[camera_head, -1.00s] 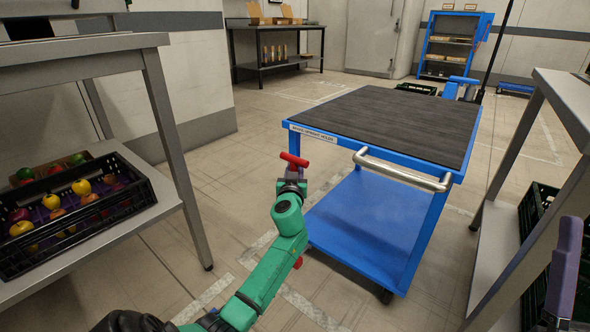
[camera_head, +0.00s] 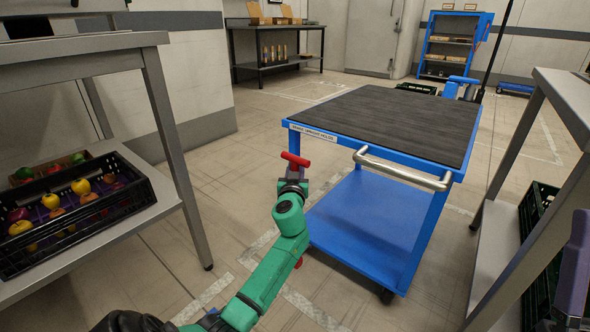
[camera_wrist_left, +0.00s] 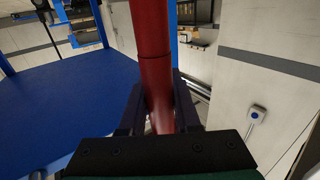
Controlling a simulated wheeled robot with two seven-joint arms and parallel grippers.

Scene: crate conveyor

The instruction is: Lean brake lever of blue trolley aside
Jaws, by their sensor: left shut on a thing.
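The blue trolley (camera_head: 362,225) stands in the middle, with a dark top (camera_head: 395,122), a lower shelf and a steel push handle (camera_head: 402,170) on its near side. Its red brake lever (camera_head: 295,160) has a crossbar at the top and stands beside the trolley's left near corner. My left gripper (camera_head: 291,182) is just below the crossbar. In the left wrist view, my left gripper (camera_wrist_left: 160,115) is shut on the red lever shaft (camera_wrist_left: 151,45), which runs up between its fingers. A small red piece shows low beside my arm. My right gripper is not in view; only part of my right arm shows at the right edge.
A grey table (camera_head: 80,50) at the left has a black crate (camera_head: 140,215) of fruit on its lower shelf. Another grey table (camera_head: 565,105) stands close on the right. Floor behind the lever, left of the trolley, is clear.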

